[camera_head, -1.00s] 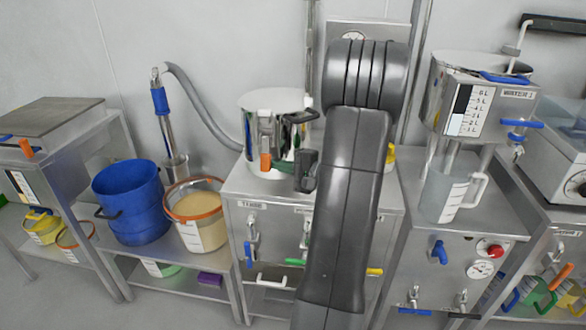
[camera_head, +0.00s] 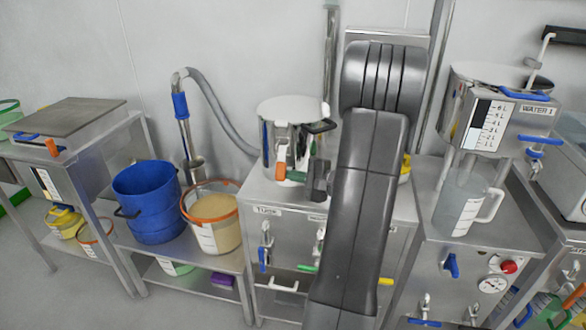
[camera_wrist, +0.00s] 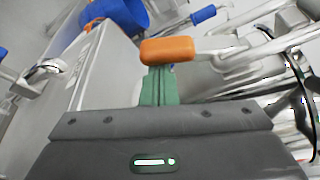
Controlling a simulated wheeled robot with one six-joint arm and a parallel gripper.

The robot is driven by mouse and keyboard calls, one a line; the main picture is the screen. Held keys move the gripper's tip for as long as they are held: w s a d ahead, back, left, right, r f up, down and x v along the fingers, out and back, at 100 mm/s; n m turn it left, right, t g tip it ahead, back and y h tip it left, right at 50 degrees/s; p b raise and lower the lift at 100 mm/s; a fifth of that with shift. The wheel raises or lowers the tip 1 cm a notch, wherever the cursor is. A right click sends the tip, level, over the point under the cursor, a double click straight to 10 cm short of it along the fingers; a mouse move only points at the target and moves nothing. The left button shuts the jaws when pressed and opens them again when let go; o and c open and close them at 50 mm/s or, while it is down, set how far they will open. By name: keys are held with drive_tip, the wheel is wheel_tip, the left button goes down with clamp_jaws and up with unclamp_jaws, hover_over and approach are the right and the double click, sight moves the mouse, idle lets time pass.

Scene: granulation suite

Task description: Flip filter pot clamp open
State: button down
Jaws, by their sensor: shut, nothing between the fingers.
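The filter pot (camera_head: 300,108) is a shiny steel pot with a white lid, standing on the middle steel cabinet. Its clamp has an orange-tipped handle (camera_head: 280,171) hanging low on the pot's front left side. My gripper (camera_head: 298,177) is at the pot's front, pointing left toward this handle. In the wrist view, the orange handle (camera_wrist: 168,50) lies across the ends of my green fingers (camera_wrist: 158,88). The fingers are together with nothing between them. I cannot tell whether they touch the handle. My arm hides part of the pot's right side.
A blue bucket (camera_head: 147,205) and an orange-rimmed container (camera_head: 214,230) of pale powder stand on the lower left shelf. A hose with a blue grip (camera_head: 180,106) rises behind. A clear jug (camera_head: 461,207) stands on the right cabinet. My arm crosses the middle cabinet's front.

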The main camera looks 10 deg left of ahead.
drive_tip(key=s+r+m+p, duration=0.1)
drive_tip(key=p, duration=0.1)
drive_tip(key=s+r+m+g+p, duration=0.1)
drive_tip(key=m+p, duration=0.1)
drive_tip(key=shift+s+h+p, duration=0.15)
drive_tip(key=shift+h+p, duration=0.15)
drive_tip(key=shift+h, duration=0.1)
wheel_tip(320, 180, up, 7)
drive_tip(key=s+m+g+p, duration=0.3)
drive_tip(key=m+p, duration=0.6)
drive_tip(key=p, duration=0.8)
drive_tip(key=shift+f+g, duration=0.2)
drive_tip(key=shift+g, duration=1)
drive_tip(key=shift+a, duration=0.1)
drive_tip(key=shift+w+r, duration=0.15)
drive_tip(key=shift+r, duration=0.05)
